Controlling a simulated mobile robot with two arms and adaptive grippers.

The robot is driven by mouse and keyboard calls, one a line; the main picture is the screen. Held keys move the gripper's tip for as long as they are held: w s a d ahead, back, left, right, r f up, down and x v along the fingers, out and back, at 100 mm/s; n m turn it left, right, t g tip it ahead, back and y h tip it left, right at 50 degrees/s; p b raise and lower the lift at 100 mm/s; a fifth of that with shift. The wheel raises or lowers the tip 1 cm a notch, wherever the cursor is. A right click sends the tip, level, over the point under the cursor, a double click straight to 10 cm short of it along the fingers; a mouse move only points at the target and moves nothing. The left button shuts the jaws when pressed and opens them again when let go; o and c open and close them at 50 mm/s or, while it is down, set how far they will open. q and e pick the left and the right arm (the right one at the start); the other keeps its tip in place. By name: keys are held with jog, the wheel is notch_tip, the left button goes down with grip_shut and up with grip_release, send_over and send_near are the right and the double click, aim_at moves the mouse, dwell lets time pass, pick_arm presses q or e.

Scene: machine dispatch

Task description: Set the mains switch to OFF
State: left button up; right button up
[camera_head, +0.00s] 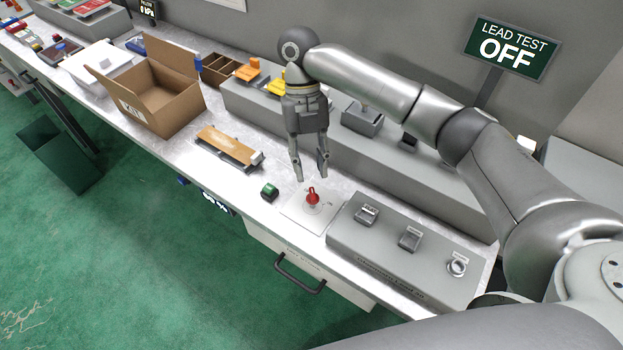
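A red rotary switch (312,196) stands on a pale square plate (299,215) on the bench; it looks like the mains switch. Its small lettering is too small to read, so I cannot tell its setting. My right gripper (310,178) points down just above and behind the red switch. Its two fingers are apart with nothing between them. From this view I cannot tell the exact height above the switch. My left gripper is not in view.
A grey control box (390,262) with several switches sits right of the plate. A green button (269,191) and a wooden-topped fixture (229,147) are to the left, with an open cardboard box (172,98) beyond. A sign (511,48) reads LEAD TEST OFF.

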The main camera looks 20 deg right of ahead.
jog(key=v, duration=0.6)
jog(key=shift+r, duration=0.15)
jog(key=shift+w, duration=0.1)
